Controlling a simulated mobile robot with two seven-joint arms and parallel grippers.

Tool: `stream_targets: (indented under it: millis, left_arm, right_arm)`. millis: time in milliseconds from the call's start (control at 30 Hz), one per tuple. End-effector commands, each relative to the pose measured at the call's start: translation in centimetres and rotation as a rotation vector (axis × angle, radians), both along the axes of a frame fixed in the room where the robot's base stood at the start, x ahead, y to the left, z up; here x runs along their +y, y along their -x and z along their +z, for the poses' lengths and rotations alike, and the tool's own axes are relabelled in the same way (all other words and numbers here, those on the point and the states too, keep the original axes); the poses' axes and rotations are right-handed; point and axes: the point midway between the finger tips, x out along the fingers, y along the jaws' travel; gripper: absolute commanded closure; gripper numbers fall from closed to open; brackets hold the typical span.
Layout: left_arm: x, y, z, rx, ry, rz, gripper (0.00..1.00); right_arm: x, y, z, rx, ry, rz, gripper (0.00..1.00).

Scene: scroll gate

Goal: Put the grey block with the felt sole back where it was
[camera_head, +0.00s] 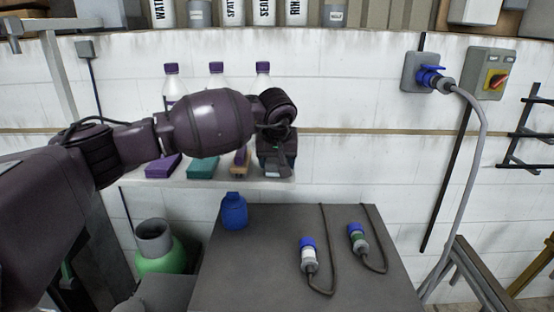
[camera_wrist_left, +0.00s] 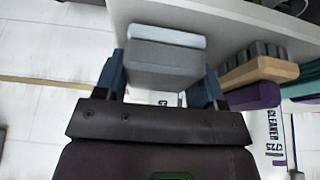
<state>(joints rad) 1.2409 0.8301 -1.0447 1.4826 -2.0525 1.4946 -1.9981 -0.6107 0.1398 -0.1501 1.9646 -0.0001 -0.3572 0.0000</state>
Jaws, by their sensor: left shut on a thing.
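The grey block (camera_wrist_left: 160,65) shows in the left wrist view, with a pale blue-grey layer along one face that looks like its felt sole. My left gripper (camera_wrist_left: 162,82) is shut on it, one blue finger on each side. In the head view my left gripper (camera_head: 276,160) is at the right end of the white wall shelf (camera_head: 215,183), beside a tan block with a grey top (camera_head: 240,163). There the grey block is mostly hidden by the gripper. I cannot tell whether the block touches the shelf. My right gripper is not in view.
A purple block (camera_head: 163,166) and a teal block (camera_head: 203,167) sit further left on the shelf, with bottles (camera_head: 217,75) behind. Below are a grey cabinet top (camera_head: 270,270), a blue bottle (camera_head: 234,212) and two cabled plugs (camera_head: 308,255).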

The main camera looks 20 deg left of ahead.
Motion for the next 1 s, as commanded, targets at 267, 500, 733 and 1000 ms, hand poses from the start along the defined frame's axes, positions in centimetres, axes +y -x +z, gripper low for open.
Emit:
stream_targets:
  millis: [267,500,733,1000]
  left_arm:
    - [0.0,0.0,-0.3,-0.002,0.0,0.0,0.62]
    - [0.0,0.0,-0.6,-0.002,-0.001,0.0,0.21]
    - [0.0,0.0,-0.5,-0.002,-0.001,0.0,0.11]
    - [-0.1,0.2,0.4,-0.004,0.001,-0.001,0.11]
  right_arm:
    - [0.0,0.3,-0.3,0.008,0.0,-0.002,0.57]
    - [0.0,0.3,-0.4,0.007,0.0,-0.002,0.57]
    - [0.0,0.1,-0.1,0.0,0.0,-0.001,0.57]
    - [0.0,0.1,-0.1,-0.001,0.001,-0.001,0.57]
